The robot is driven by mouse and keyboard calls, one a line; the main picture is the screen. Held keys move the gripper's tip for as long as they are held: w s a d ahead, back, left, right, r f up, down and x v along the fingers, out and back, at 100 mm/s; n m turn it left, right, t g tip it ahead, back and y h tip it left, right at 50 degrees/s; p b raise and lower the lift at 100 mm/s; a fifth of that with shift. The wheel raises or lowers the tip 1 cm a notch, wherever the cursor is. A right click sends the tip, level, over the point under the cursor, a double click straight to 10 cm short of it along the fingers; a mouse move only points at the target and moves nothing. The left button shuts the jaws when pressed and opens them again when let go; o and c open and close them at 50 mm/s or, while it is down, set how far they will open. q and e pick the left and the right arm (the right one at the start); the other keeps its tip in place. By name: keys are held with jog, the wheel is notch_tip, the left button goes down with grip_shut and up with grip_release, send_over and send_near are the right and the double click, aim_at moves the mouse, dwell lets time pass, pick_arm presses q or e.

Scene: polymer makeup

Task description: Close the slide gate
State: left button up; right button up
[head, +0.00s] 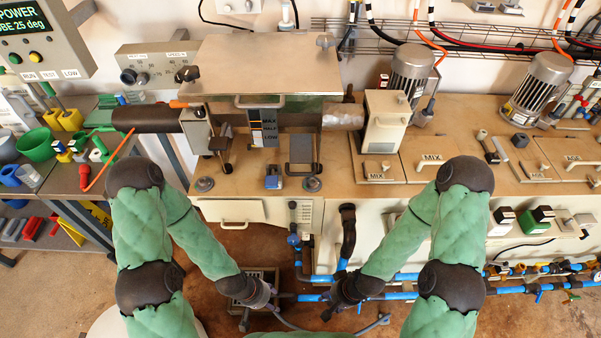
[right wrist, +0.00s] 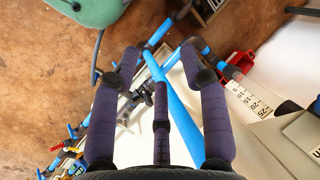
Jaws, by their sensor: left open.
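A dark plate marked MAX, HALF and LOW (head: 264,128), which looks like the slide gate, stands upright at the front of the metal hopper (head: 262,70). A flat handle (head: 259,101) runs across its top. My left gripper (head: 245,318) hangs low in front of the bench, open and well below the plate. My right gripper (head: 329,312) hangs low to the right of it, also far from the plate. In the right wrist view its dark fingers (right wrist: 160,62) are spread apart with nothing held between them.
Blue pipes (head: 400,294) run low in front of the bench, close to my right gripper. A small cream box (head: 385,122) and motors (head: 411,72) stand right of the hopper. A side table with a green bucket (head: 36,145) is at left.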

jog(key=w+r, duration=0.1)
jog(key=w+a+r+t+p, duration=0.1)
jog(key=shift+r+m, duration=0.35)
jog(key=shift+m, duration=0.05)
grip_shut()
jog(key=w+a+r+m+t+h+p, duration=0.1)
jog(key=w+a+r+m+t+p, duration=0.2)
jog(key=r, duration=0.6)
jog(key=w+a+r+m+t+h+p, duration=0.2)
jog(key=w+a+r+m+t+p, duration=0.15)
jog(key=r, duration=0.55)
jog(key=s+a+r+m+t+p, duration=0.1)
jog(key=s+r+m+t+p, duration=0.2)
jog(key=r, duration=0.7)
jog(key=s+a+r+m+t+p, duration=0.15)
jog(key=r+m+t+p, duration=0.3)
jog(key=r, duration=0.55)
jog(key=d+b+x, duration=0.1)
jog(key=b+x, duration=0.2)
jog(key=x, duration=1)
jog(key=shift+w+d+f+m+h+b, duration=0.15)
jog(key=shift+w+f+m+h+b, duration=0.15)
jog(key=shift+w+h, duration=0.1)
